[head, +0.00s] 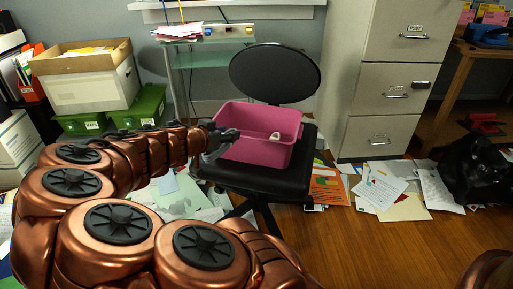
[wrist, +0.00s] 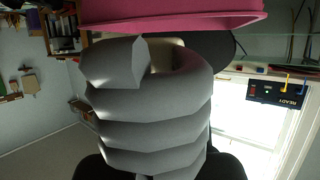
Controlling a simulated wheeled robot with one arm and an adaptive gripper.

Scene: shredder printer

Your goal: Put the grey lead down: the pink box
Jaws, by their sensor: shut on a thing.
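The pink box (head: 262,151) is open-topped and sits on the black seat of an office chair. My gripper (head: 222,141) is at the box's left rim, at the end of my copper-coloured arm. In the wrist view, the grey lead (wrist: 150,125) is a thick coiled bundle close to the camera, and my gripper is shut on it. The dark fingers are mostly hidden behind the lead. The pink box (wrist: 185,18) crosses the top of the wrist view. I cannot tell whether the lead touches the box. A small whitish thing (head: 275,136) shows inside the box.
The chair back (head: 275,72) stands behind the box. A grey filing cabinet (head: 385,85) is to the right. A cardboard box (head: 88,77) on green boxes is to the left. Papers (head: 382,188) litter the floor, and a black bag (head: 473,172) lies far right.

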